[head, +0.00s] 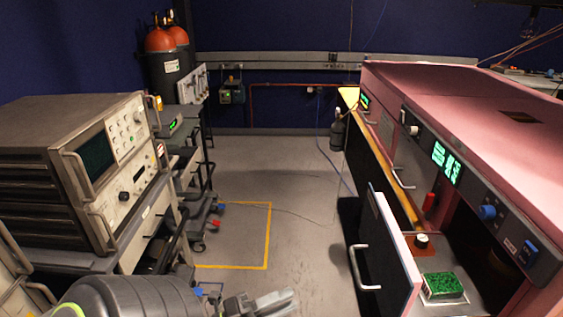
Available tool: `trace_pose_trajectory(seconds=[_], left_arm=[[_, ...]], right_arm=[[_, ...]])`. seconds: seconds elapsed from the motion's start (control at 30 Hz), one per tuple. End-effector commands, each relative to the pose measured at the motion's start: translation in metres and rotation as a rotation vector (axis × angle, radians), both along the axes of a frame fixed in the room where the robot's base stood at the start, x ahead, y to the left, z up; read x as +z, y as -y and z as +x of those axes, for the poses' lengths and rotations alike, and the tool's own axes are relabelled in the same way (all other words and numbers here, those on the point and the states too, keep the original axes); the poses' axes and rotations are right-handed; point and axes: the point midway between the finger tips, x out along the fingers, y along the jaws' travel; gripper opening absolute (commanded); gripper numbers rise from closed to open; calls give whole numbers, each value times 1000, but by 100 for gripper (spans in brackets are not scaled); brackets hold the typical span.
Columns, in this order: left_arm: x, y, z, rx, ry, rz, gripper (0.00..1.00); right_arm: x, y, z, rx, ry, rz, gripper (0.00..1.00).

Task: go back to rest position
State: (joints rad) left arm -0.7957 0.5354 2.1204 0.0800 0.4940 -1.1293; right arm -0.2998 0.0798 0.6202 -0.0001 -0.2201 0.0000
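My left arm comes in along the bottom left. Its grey gripper (280,302) shows low in the middle, above the floor and left of the open cabinet door (390,255). The gripper is cut off by the bottom edge, and I cannot tell how far apart its fingers are. I see no object in the visible part of it. My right gripper is not in view.
A pink cabinet (470,90) with green displays stands on the right. An instrument rack (110,160) stands on the left. Open grey floor (285,170) lies between.

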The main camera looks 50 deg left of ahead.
Motion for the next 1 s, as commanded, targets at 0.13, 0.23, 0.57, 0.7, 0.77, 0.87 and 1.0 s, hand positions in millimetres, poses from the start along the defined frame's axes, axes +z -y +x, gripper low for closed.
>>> trace_pose_trajectory(seconds=[0.13,0.23,0.57,0.7,0.77,0.87,1.0], left_arm=[[0,0,0,0,0,0,32],[0,0,0,0,0,0,32],[-19,-8,4,27,-47,-25,32],[-81,-35,11,116,-199,-116,32],[-118,-48,11,173,-287,-177,32],[-180,-67,6,273,-435,-292,32],[-264,-83,-12,423,-629,-460,32]], right_arm=[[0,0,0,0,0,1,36],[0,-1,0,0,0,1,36],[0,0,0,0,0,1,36],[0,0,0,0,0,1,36],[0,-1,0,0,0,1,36],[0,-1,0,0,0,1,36],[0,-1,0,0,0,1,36]])
